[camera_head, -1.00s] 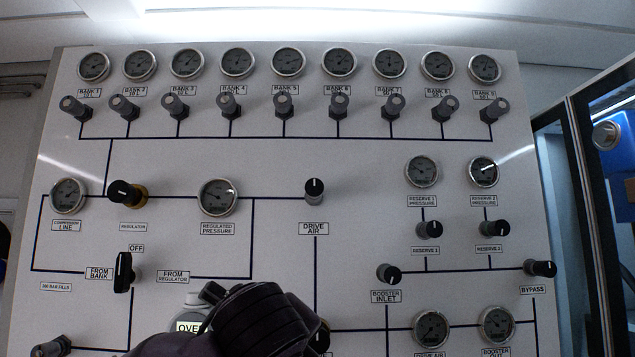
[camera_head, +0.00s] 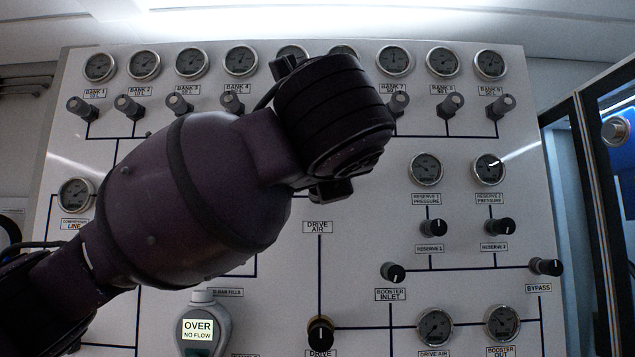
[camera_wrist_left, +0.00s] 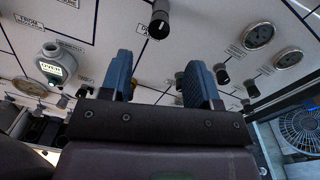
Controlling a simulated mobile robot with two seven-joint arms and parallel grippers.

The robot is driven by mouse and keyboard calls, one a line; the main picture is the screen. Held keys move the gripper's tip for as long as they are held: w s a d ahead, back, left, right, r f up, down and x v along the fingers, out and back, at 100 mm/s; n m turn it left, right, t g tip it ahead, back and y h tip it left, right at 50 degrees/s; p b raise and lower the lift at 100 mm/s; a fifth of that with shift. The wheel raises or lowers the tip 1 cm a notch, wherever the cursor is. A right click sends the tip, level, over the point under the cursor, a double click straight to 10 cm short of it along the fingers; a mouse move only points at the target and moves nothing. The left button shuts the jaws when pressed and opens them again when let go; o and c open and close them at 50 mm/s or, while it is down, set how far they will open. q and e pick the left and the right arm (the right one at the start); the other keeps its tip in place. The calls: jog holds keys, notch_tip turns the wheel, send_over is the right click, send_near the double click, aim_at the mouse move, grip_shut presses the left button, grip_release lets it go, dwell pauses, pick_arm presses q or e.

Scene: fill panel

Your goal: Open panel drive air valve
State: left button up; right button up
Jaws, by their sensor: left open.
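The drive air valve is a dark round knob with a white mark, seen in the left wrist view (camera_wrist_left: 160,20) just beyond the fingertips. In the head view it is hidden behind my left arm and hand; its "DRIVE AIR" label (camera_head: 317,227) shows just below. My left gripper (camera_wrist_left: 157,72) is open, its two blue-grey fingers apart with nothing between them. In the head view the hand is in front of the upper middle of the panel (camera_head: 75,150), and the fingers are mostly hidden. The knob is apart from the fingers. My right gripper is not in view.
A lower black knob (camera_head: 320,331) sits on the line below the drive air label. The booster inlet knob (camera_head: 392,271) and reserve 1 knob (camera_head: 430,227) are to the right. A display reading "OVER" (camera_head: 198,333) is at lower left. A glass-fronted cabinet (camera_head: 585,200) stands at right.

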pick_arm(q)
jog(key=shift+w+a+p, duration=0.15)
jog(key=shift+w+p, duration=0.5)
jog(key=shift+w, duration=1.75)
jog(key=shift+w+a+p, duration=0.1)
jog(key=shift+w+p, duration=0.5)
jog(key=shift+w, duration=1.75)
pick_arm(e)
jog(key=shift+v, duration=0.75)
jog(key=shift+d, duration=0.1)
pick_arm(q)
jog(key=c, duration=0.9)
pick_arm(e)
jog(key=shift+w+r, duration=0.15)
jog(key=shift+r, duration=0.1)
